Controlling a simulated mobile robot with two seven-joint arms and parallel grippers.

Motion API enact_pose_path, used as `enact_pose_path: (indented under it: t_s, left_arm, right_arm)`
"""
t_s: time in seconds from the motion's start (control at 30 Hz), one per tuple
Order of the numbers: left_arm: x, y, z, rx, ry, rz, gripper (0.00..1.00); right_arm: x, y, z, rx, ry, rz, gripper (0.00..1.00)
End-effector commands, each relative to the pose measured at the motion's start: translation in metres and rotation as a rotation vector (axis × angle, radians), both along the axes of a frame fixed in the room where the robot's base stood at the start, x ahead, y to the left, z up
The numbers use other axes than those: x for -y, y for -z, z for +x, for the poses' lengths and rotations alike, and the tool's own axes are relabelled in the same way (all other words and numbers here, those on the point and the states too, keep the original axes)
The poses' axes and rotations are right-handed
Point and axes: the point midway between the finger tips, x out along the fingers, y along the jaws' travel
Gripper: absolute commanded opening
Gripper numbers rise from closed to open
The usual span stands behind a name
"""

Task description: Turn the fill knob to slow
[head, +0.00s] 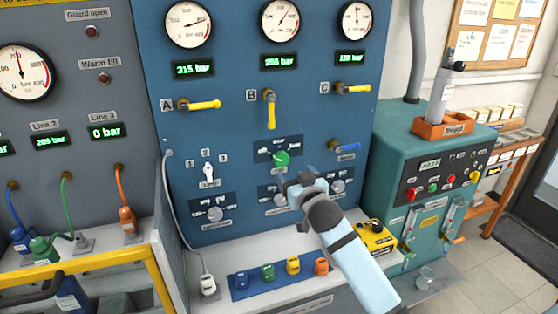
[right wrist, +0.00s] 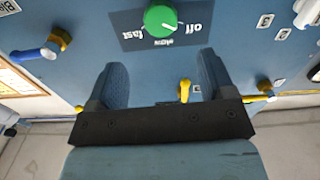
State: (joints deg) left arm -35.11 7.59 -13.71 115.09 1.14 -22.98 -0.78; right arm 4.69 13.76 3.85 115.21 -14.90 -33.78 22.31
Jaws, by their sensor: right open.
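The fill knob (head: 281,158) is a round green knob on a dark label plate in the middle of the blue panel. It also shows at the top of the right wrist view (right wrist: 160,21), upside down, with fast, slow and off marked around it. My right gripper (head: 301,184) is just below and to the right of the knob in the head view. In the right wrist view its two fingers (right wrist: 162,72) are apart with nothing between them, and the knob lies beyond their tips. My left gripper is not in view.
Grey knobs (head: 215,213) sit low on the panel, partly behind my right gripper. A white selector (head: 208,172) is to the left, a blue-handled valve (head: 345,147) to the right. Yellow valve levers (head: 270,110) are above. Coloured plugs (head: 268,272) stand on the ledge below.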

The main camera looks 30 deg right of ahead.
Motion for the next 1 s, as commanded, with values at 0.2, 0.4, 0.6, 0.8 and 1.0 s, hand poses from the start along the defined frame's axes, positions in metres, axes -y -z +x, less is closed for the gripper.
enact_pose_path:
  t_s: [0.2,0.4,0.6,0.8,1.0]
  left_arm:
    - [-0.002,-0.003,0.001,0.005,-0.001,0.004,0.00]
    - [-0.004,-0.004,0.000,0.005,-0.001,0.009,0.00]
    - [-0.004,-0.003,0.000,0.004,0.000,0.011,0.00]
    - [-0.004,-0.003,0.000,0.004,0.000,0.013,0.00]
    - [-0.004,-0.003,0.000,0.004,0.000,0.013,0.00]
  right_arm:
    - [0.012,-0.001,0.048,0.000,0.000,-0.001,0.76]
    - [0.019,-0.001,0.078,-0.001,0.000,-0.002,0.76]
    - [0.022,0.000,0.092,-0.001,0.000,-0.001,0.76]
    - [0.022,0.000,0.093,-0.001,0.000,-0.001,0.76]
    - [0.022,0.000,0.093,-0.001,0.000,-0.001,0.50]
